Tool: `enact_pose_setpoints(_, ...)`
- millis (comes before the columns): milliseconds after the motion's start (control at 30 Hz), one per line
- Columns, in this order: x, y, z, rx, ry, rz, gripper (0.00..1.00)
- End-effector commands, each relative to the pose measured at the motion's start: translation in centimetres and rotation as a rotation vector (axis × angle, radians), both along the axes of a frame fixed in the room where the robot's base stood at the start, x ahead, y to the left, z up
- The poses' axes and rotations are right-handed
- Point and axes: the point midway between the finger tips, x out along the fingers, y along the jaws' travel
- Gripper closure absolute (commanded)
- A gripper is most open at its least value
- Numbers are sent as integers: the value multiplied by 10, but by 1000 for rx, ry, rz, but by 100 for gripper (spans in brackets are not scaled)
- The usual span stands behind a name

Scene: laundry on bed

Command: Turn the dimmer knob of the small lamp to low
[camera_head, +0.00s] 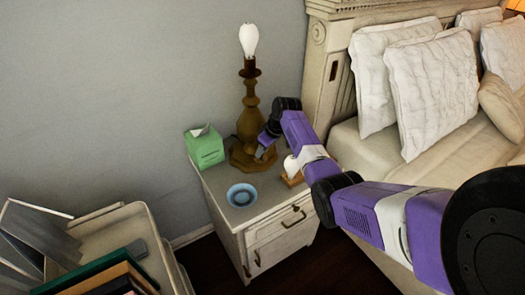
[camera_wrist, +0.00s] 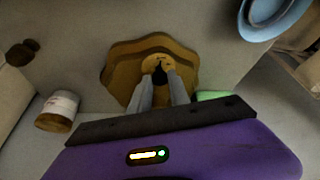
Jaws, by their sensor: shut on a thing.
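The small lamp (camera_head: 250,105) has a turned brown wooden stem and a bare white bulb, and it stands upright on the nightstand. My gripper (camera_head: 264,151) reaches to the lamp's base from the right. In the wrist view the lamp's base (camera_wrist: 117,70) is a stepped brown shape. My gripper's two grey fingers (camera_wrist: 160,80) are shut on the knob. The fingers partly hide the knob, and I cannot read its setting.
On the nightstand (camera_head: 225,180) are a green tissue box (camera_head: 206,149), a blue bowl (camera_head: 241,195) and a small white and brown item (camera_head: 291,166). The bed (camera_head: 385,150) stands close on the right. A shelf with books (camera_head: 105,275) is at the lower left.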

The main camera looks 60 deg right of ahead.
Motion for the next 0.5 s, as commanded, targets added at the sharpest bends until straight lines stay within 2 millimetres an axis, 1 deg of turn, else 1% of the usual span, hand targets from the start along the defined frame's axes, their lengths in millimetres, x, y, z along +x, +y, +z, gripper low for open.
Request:
enact_pose_setpoints(267,0,2,1,1,1,-69,100)
enact_pose_setpoints(500,1,5,2,2,3,-240,100)
